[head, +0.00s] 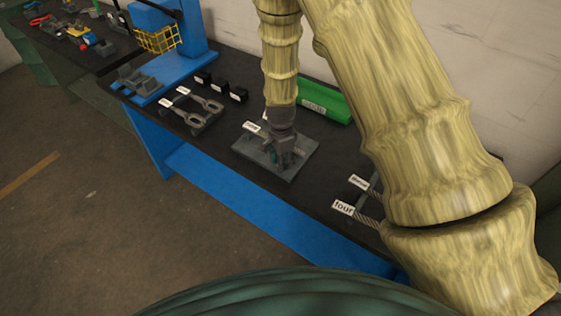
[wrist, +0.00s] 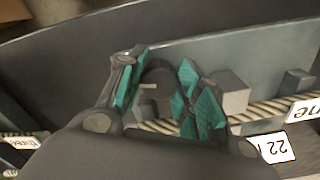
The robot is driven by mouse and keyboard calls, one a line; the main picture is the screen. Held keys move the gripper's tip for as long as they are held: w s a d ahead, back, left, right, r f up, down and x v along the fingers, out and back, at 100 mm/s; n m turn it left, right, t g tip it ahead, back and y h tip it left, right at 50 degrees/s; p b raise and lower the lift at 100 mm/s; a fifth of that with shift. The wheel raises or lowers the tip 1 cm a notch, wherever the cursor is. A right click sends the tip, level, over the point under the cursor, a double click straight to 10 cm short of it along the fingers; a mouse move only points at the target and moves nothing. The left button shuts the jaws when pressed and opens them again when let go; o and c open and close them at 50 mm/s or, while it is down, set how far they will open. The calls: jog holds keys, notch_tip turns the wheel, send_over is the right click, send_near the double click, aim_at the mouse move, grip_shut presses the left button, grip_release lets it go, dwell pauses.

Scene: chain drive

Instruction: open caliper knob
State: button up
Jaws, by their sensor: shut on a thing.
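The caliper knob appears to be the dark round knob (wrist: 157,86) in the wrist view, with a light slot mark on its face. My gripper (wrist: 160,95) has its two teal-padded fingers on either side of the knob and is shut on it. In the head view my gripper (head: 280,157) points down over a flat grey plate (head: 305,148) on the dark bench. The gripper hides the knob in that view. A twisted rope-like rod (wrist: 262,110) with a white tag (wrist: 304,108) reading "one" runs behind the fingers in the wrist view.
Left of the plate lie two grey forked tools (head: 205,103) and several small black blocks (head: 220,87). A green labelled block (head: 322,101) stands behind my gripper. A rod tagged "four" (head: 344,207) lies to the right. A blue stand (head: 168,75) is farther left.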

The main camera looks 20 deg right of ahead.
jog(key=n+b, duration=0.1)
jog(key=n, duration=0.2)
jog(key=shift+n, duration=0.3)
jog(key=shift+r+n+b, duration=0.1)
jog(key=shift+n+b, duration=0.55)
jog(key=shift+n, duration=1.05)
jog(key=o, duration=1)
jog(key=shift+s, duration=0.1)
jog(key=shift+o, duration=0.2)
notch_tip(320, 180, up, 12)
